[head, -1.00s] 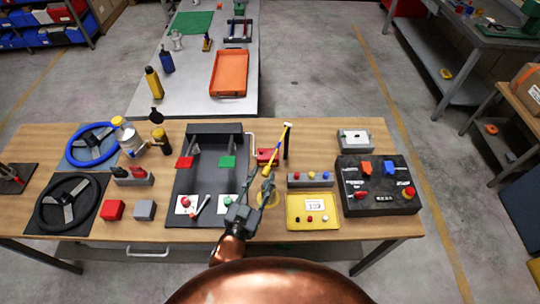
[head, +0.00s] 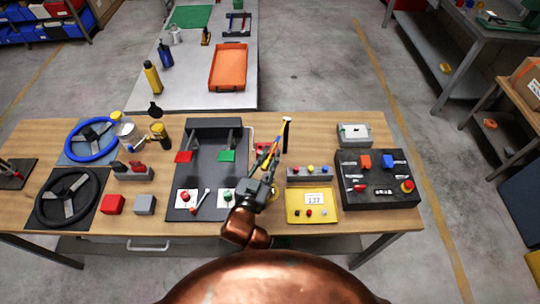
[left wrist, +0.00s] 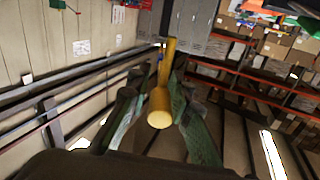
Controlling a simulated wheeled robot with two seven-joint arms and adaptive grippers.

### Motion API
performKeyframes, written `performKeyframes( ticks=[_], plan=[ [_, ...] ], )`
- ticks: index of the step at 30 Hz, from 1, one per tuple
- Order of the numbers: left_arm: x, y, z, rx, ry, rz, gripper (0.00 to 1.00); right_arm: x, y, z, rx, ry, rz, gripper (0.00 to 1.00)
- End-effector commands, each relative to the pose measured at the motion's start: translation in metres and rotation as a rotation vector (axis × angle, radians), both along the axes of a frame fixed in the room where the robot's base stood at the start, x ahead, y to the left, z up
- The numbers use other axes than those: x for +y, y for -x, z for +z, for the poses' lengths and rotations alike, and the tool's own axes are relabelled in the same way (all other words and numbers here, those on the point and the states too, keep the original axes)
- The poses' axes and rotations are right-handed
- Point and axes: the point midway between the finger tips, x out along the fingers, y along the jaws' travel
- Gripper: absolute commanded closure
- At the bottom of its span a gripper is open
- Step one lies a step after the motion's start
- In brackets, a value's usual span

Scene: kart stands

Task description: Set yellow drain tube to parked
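The yellow drain tube (head: 276,150) is at the middle of the wooden bench, beside a dark upright post (head: 285,133). My left gripper (head: 268,166) reaches over the bench from the front, with its fingers around the tube. In the left wrist view the tube (left wrist: 161,100) lies between the two green-padded fingers (left wrist: 166,75), its round end towards the camera. The fingers close in on it near their tips; the exact contact is hard to see. The tube's lower part is hidden by the gripper in the head view. My right gripper is not in view.
A red block (head: 263,148) stands just behind the tube. Left is a dark kart stand (head: 210,162) with red and green pads. Right are a yellow tray (head: 300,190), a button strip (head: 309,171) and a black control box (head: 375,200). Bare wood shows behind the button strip.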

Motion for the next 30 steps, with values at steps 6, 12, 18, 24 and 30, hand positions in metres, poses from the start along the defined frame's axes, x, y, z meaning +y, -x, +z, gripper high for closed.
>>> performKeyframes(
  ticks=[6, 12, 18, 24, 30],
  plan=[
    [0.0, 0.0, 0.0, 0.0, 0.0, 0.0, 0.97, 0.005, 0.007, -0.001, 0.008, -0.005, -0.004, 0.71],
    [0.0, 0.0, 0.0, 0.0, 0.0, 0.001, 1.0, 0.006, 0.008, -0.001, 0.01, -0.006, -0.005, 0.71],
    [0.0, 0.0, 0.0, 0.0, 0.0, 0.0, 1.0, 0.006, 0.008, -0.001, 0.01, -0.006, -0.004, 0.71],
    [0.0, 0.0, 0.0, 0.001, 0.0, 0.0, 1.0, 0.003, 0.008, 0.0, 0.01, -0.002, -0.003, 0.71],
    [-0.002, 0.0, 0.005, 0.013, -0.006, -0.004, 1.0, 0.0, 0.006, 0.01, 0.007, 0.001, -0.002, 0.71]
  ],
)
